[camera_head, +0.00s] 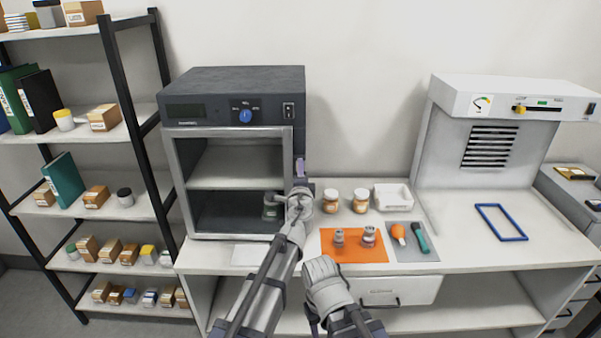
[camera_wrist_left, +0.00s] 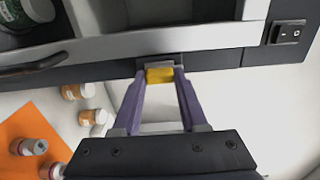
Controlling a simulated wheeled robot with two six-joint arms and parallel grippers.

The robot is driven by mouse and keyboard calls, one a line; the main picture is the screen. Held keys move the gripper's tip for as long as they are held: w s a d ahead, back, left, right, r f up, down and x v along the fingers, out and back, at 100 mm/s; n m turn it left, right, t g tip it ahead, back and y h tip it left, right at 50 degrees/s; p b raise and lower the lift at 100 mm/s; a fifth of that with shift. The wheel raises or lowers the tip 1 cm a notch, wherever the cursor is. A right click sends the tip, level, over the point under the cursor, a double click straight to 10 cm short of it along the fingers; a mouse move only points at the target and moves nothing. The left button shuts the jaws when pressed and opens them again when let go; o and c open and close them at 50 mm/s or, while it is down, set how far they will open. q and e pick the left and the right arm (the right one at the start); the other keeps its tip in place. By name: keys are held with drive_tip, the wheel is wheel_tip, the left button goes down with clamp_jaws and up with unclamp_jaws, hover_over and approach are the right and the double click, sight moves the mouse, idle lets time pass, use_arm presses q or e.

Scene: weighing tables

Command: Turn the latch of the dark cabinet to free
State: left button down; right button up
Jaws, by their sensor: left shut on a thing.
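The dark cabinet (camera_head: 235,78) stands on the left end of the bench, with a blue knob and a switch on its top panel. Its light-framed door (camera_head: 178,190) looks shut, with a shelf visible inside. In the left wrist view the yellow latch (camera_wrist_left: 160,75) sits on the dark strip beside the door frame (camera_wrist_left: 170,43). My left gripper (camera_head: 300,168) is at the door's right edge. In the left wrist view its purple fingers (camera_wrist_left: 160,78) are closed on the latch from both sides. In the head view my gripper hides the latch. My right gripper's fingers do not show.
Two orange-labelled jars (camera_head: 331,203) and a white tray (camera_head: 392,193) stand right of the cabinet. An orange mat (camera_head: 340,257) holds two small containers. A grey mat (camera_head: 425,256) carries an orange bulb and a green tool. Bench around the blue frame (camera_head: 502,222) is clear.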

use_arm(q)
drive_tip(key=shift+c, duration=2.2)
unclamp_jaws()
drive_tip(key=shift+s, duration=0.15)
drive_tip(key=s, duration=0.7)
drive_tip(key=shift+s, duration=0.25)
